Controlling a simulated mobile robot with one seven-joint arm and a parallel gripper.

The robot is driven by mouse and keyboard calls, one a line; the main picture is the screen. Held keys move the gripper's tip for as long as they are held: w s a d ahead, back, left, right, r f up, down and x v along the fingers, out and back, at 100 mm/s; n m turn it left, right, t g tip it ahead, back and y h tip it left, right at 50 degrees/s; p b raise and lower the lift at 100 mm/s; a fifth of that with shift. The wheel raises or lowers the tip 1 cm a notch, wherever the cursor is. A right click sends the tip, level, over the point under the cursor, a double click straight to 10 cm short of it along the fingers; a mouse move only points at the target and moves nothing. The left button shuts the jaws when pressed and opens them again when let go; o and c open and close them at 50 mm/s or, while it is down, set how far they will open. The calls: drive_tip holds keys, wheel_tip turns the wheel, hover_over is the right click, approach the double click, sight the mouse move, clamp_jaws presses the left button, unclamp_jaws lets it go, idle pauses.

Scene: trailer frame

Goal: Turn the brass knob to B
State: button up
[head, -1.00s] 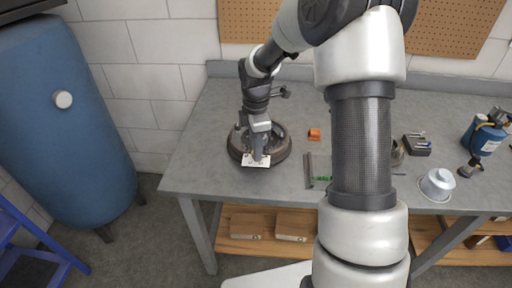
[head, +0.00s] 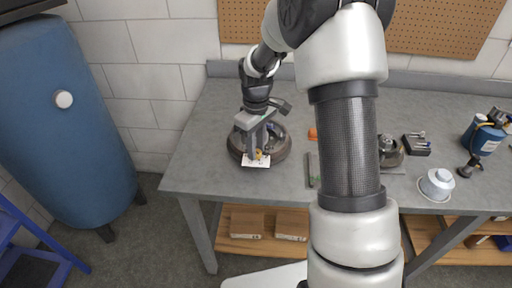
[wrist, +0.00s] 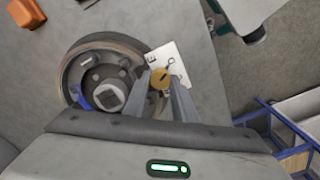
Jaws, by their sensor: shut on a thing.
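The brass knob (wrist: 160,78) is a small round yellow disc with a dark slot line on its face. It is on a white plate (wrist: 171,62) with black markings, too small to read surely. My gripper (wrist: 163,92) is shut on the knob, with a finger on either side of it. In the head view, the knob (head: 259,154) shows as a yellow spot at the tips of my gripper (head: 257,150), and the white plate (head: 252,161) lies at the front of a dark round drum.
The dark brake drum (wrist: 72,75) lies beside the plate, on the grey workbench (head: 220,110). An orange block (head: 312,134) lies right of it. A metal cup (head: 437,184) and a blue canister (head: 484,138) stand farther right. The bench's left part is clear.

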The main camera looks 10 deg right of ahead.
drive_tip(key=m, duration=0.3)
drive_tip(key=shift+m, duration=0.4)
drive_tip(key=m, duration=0.3)
drive_tip(key=shift+r+m, duration=0.1)
drive_tip(key=shift+m, duration=0.2)
drive_tip(key=m+p, duration=0.1)
drive_tip(key=m, duration=0.5)
drive_tip(key=shift+d, duration=0.1)
drive_tip(key=m+p, duration=0.1)
drive_tip(key=m, duration=0.4)
drive_tip(key=shift+m+p, duration=0.3)
drive_tip(key=shift+m, duration=0.1)
drive_tip(key=shift+m+p, duration=0.8)
drive_tip(key=shift+m, duration=1.4)
drive_tip(key=o, duration=1)
drive_tip(key=shift+o, duration=0.2)
